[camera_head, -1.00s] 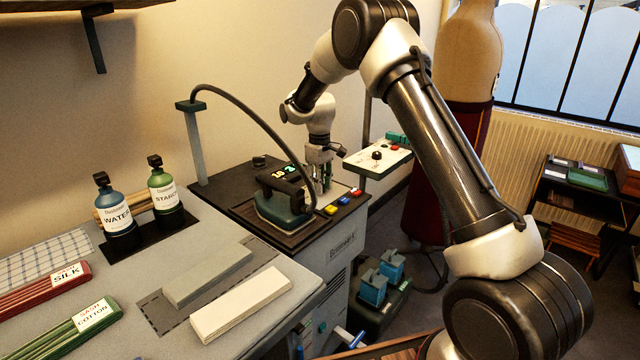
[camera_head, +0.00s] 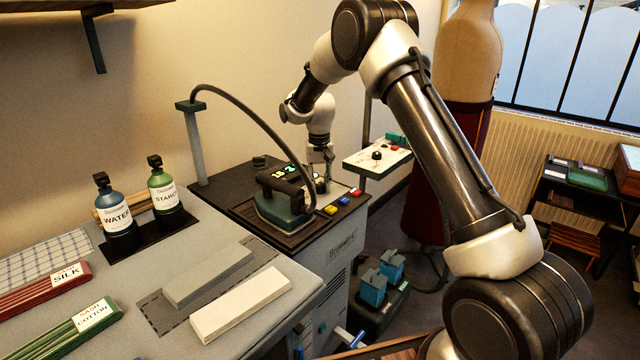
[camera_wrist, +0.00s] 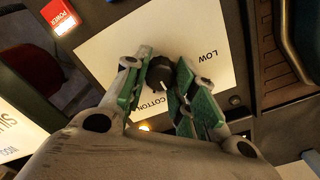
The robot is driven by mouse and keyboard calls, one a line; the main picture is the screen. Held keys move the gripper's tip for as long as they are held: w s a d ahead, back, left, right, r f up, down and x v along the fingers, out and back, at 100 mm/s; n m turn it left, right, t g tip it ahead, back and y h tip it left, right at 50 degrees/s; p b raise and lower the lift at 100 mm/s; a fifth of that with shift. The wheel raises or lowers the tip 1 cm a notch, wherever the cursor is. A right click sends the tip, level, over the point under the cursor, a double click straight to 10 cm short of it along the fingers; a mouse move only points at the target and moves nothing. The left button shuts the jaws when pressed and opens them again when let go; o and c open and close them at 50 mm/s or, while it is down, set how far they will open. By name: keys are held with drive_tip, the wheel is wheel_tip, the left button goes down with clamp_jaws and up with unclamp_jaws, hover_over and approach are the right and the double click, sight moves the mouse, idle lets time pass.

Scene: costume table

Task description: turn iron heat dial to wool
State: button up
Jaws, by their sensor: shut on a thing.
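The heat dial (camera_wrist: 160,73) is a dark round knob with a pale pointer line, on a white panel (camera_wrist: 133,37) in the wrist view. The panel reads LOW at upper right and COTTON below the knob; other labels are hidden behind my fingers. My gripper (camera_wrist: 158,80) has its green-padded fingertips on either side of the knob and is shut on it. In the head view my gripper (camera_head: 320,178) points down behind the iron (camera_head: 284,203), hiding the dial. The dark green iron rests on its plate with its hose arching over it.
A red POWER switch (camera_wrist: 60,17) glows near the panel's corner. Yellow and blue buttons (camera_head: 336,206) line the station's front edge. WATER (camera_head: 117,219) and STARCH (camera_head: 165,199) bottles stand left.

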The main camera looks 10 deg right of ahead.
sight(319, 184)
idle(0.3)
drive_tip(key=o, duration=1)
drive_tip(key=shift+o, duration=0.2)
wheel_tip(319, 184, up, 12)
drive_tip(key=shift+a, duration=0.1)
